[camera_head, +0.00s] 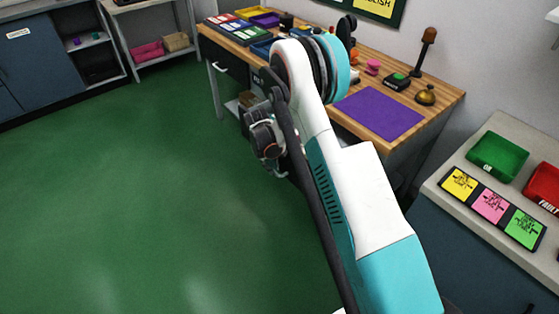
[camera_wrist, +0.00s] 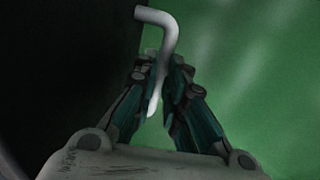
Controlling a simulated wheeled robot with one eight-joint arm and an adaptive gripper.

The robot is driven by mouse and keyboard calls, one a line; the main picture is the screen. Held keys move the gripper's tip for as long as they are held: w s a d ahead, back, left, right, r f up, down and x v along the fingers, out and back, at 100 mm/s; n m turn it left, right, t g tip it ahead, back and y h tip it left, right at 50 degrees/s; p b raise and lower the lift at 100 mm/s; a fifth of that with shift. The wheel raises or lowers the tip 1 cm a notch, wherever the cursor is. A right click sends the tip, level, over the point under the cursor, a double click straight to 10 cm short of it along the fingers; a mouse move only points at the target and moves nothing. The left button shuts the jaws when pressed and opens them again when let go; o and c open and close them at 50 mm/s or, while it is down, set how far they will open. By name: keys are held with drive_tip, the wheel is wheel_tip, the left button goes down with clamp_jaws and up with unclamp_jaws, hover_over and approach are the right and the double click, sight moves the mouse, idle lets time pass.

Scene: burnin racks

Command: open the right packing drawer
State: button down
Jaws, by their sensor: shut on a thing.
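The wooden-topped bench (camera_head: 436,97) stands at the back, with a dark drawer under its left end carrying a pale handle (camera_head: 219,66). My arm hides most of the bench front to the right of it, so the right packing drawer is mostly hidden in the head view. In the wrist view a bent pale bar handle (camera_wrist: 160,18) stands off a dark front (camera_wrist: 70,70). My gripper (camera_wrist: 161,85) is shut on this handle, with a finger on each side of the bar. I cannot tell how far the drawer is open.
A counter at the right holds a green tray (camera_head: 497,155) and a red tray (camera_head: 543,184). The green floor (camera_head: 130,190) at the left is clear.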

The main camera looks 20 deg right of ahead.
drive_tip(key=shift+s+a, duration=0.2)
drive_tip(key=shift+a, duration=0.25)
drive_tip(key=c, duration=1.7)
unclamp_jaws()
drive_tip(key=shift+o, duration=0.2)
wheel_tip(320, 180, up, 12)
drive_tip(key=a, duration=0.2)
drive_tip(key=shift+s, duration=0.35)
drive_tip(key=shift+f, duration=0.1)
